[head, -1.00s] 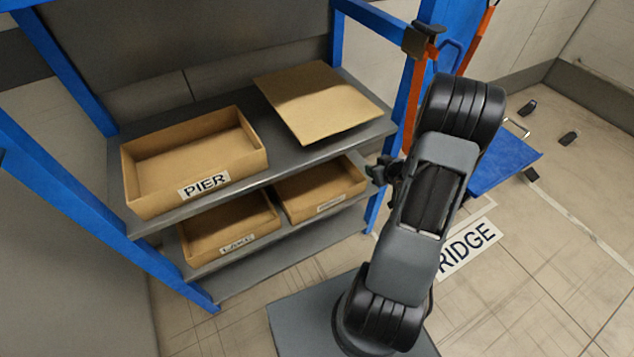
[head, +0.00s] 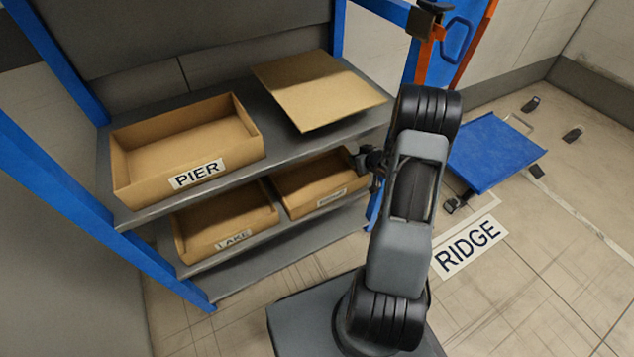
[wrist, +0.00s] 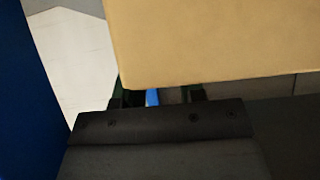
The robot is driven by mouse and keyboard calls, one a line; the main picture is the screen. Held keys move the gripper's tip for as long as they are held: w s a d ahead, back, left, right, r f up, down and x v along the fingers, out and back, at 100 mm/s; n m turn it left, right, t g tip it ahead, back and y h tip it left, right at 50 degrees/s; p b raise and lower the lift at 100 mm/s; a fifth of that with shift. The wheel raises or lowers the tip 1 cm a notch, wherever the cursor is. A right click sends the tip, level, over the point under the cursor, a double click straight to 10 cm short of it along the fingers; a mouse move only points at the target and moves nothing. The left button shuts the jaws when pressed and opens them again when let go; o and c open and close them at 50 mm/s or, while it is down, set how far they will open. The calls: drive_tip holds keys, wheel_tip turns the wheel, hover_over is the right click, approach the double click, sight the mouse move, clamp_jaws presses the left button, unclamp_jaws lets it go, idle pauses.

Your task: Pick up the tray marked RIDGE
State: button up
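Four cardboard pieces sit on the shelf rack. A tray (head: 312,188) stands at the lower right; its label (head: 332,197) is too small to read. No tray label legibly reads RIDGE; that word shows on a white floor sign (head: 468,247). My gripper (head: 367,161) is at the right end of the lower right tray, close to it; contact cannot be told. In the wrist view, my gripper's two fingers (wrist: 157,97) stand apart with a gap between them. A tan cardboard surface (wrist: 210,45) fills the top, partly hiding the fingertips.
The PIER tray (head: 140,185) stands on the upper shelf, the LAKE tray (head: 190,245) below it. A flat cardboard panel (head: 318,90) lies at the upper right. The blue rack post (head: 375,215) is close to my arm. A blue cart (head: 495,152) stands on the floor at right.

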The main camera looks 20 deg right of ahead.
drive_tip(key=shift+b+x, duration=0.3)
drive_tip(key=shift+x, duration=0.9)
clamp_jaws()
